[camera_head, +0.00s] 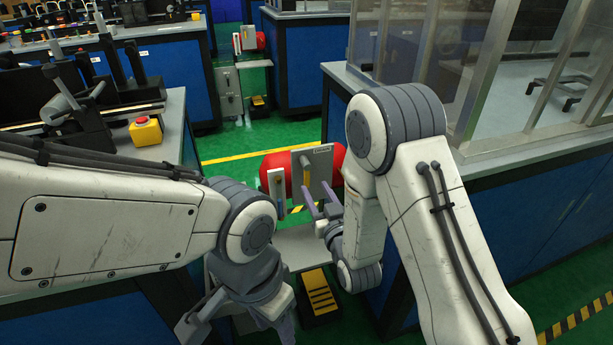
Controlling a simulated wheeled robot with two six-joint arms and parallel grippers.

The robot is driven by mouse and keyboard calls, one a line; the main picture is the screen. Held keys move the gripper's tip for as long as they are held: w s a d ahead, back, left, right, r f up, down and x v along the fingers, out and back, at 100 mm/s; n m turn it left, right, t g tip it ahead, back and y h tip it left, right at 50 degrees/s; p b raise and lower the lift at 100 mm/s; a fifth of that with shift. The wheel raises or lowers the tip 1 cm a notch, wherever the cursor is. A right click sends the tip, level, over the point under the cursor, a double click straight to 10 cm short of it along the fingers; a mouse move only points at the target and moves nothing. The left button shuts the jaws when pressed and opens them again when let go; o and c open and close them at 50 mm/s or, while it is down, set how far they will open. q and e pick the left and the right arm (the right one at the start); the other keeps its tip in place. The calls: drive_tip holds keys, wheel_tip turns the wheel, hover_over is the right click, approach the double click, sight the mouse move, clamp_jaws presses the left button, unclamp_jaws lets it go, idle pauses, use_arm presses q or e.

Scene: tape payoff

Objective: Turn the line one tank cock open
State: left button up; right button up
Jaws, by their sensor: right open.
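A red tank (332,158) stands in the gap between the benches, behind a grey upright plate (318,173). A yellow lever, which looks like the tank cock (306,178), points roughly up and down on the plate's face. My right gripper (318,204) is open, its two fingers raised just below and to the right of the lever. I cannot tell whether a finger touches the plate. My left gripper (240,328) hangs low at the bottom edge, well away from the tank. Its tips are cut off, so its opening is unclear.
A narrower grey plate (277,187) stands left of the lever. A black and yellow pedal (319,293) is on the floor below. A glazed enclosure (540,80) stands on the right bench. A similar red tank (250,38) is farther back. A yellow box with a red button (146,131) sits left.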

sight(307, 175)
drive_tip(key=x, duration=0.8)
drive_tip(key=shift+s, duration=0.1)
clamp_jaws()
idle(1.2)
